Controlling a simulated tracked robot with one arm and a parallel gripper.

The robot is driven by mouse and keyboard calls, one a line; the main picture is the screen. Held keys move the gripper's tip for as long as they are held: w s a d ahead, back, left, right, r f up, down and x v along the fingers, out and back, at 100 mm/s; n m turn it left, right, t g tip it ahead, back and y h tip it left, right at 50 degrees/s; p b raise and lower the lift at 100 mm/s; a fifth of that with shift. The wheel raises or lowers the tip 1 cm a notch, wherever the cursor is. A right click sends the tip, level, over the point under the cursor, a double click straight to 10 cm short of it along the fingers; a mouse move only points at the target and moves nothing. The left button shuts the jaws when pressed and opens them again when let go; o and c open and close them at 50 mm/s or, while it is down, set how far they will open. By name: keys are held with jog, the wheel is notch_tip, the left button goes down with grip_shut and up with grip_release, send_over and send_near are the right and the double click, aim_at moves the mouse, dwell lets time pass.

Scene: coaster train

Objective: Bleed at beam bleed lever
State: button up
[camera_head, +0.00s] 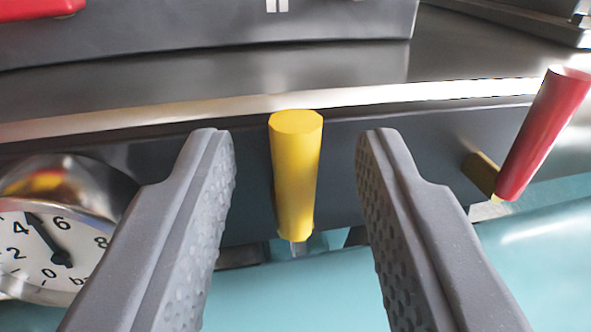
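A yellow lever handle (296,178) stands near the middle of the view, in front of a dark beam (430,140). Its top is a flat facet and a small pale stem shows at its lower end. I cannot tell for sure that it is the bleed lever. My gripper (292,165) is open, with one grey padded finger on each side of the yellow handle. A gap shows between the handle and each finger, and no contact is visible.
A red handle (543,132) on a brass-coloured stub tilts at the right. A round gauge (55,250) marked in bar sits at the lower left. A teal surface (540,260) lies below. A dark box (200,30) with a red part (38,8) is at the top.

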aim_at(355, 198)
grip_shut()
jog(key=shift+m+p, duration=0.3)
jog(key=shift+w+d+r+m+g+p, duration=0.1)
jog(key=shift+d+m+g+p, duration=0.25)
jog(key=shift+m+p, duration=0.85)
jog(key=m, duration=0.1)
jog(key=d+m+p, duration=0.1)
jog(key=m+g+p, duration=0.1)
jog(key=m, duration=0.1)
jog(key=shift+w+d+f, duration=0.2)
jog(key=shift+f, duration=0.1)
jog(key=m, duration=0.1)
jog(key=f+m+y, duration=0.1)
jog(key=m, duration=0.1)
jog(key=d+m+p, duration=0.1)
jog(key=shift+w+f+m+g, duration=0.15)
jog(key=shift+m+g, duration=0.1)
jog(key=shift+m, duration=0.15)
jog(key=shift+d+f+m+g+y, duration=0.2)
jog(key=shift+f+m+y, duration=0.2)
jog(key=shift+m, duration=0.6)
jog(key=shift+d+f+m+g+y, duration=0.15)
jog(key=shift+f+m+y, duration=0.25)
jog(key=shift+m, duration=0.6)
jog(key=shift+a, duration=0.1)
grip_release()
